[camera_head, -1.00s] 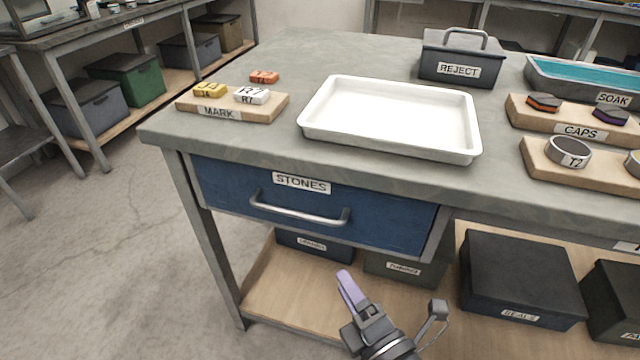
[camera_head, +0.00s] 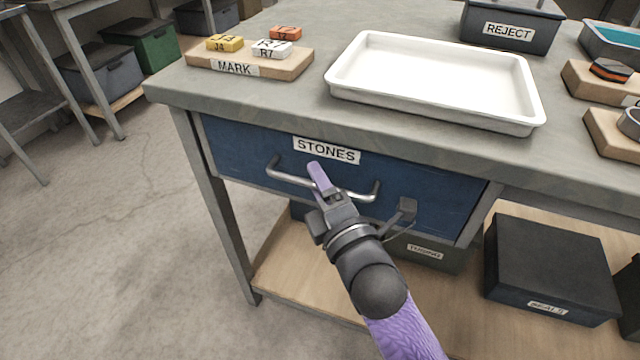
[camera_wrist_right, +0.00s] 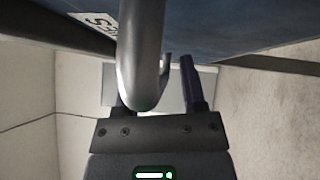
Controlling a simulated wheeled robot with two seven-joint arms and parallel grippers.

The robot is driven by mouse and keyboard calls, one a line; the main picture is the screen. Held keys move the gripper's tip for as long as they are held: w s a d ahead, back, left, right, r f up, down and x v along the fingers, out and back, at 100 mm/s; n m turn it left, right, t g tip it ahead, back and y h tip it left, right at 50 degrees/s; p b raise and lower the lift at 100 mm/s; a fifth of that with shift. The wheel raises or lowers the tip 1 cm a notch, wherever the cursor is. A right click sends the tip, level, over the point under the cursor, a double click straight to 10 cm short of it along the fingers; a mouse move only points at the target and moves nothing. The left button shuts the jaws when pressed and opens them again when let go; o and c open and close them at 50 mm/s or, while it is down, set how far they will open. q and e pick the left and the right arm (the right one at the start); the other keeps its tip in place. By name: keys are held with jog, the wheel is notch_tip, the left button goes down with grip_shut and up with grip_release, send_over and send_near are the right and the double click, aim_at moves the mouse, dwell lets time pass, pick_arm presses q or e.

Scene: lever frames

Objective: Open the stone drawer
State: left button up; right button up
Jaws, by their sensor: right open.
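The stone drawer (camera_head: 240,160) is a blue front with a white STONES label, under the grey bench top. It looks shut. Its silver bar handle (camera_head: 285,177) runs across the front below the label. My right gripper (camera_head: 318,172) is at the middle of the handle, with a purple finger overlapping the bar. In the right wrist view the handle (camera_wrist_right: 142,45) looms large and covers part of one finger of the open gripper (camera_wrist_right: 177,64). I cannot tell whether the bar lies between the fingers or touches them. My left gripper is not in view.
A white tray (camera_head: 430,112) and a wooden MARK board (camera_head: 290,68) with small blocks stand on the bench top above. A REJECT box (camera_head: 490,45) is behind. Dark boxes (camera_head: 550,260) sit on the lower shelf. The floor at left is clear.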

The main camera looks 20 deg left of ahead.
grip_shut()
dwell(0.9)
dwell(0.4)
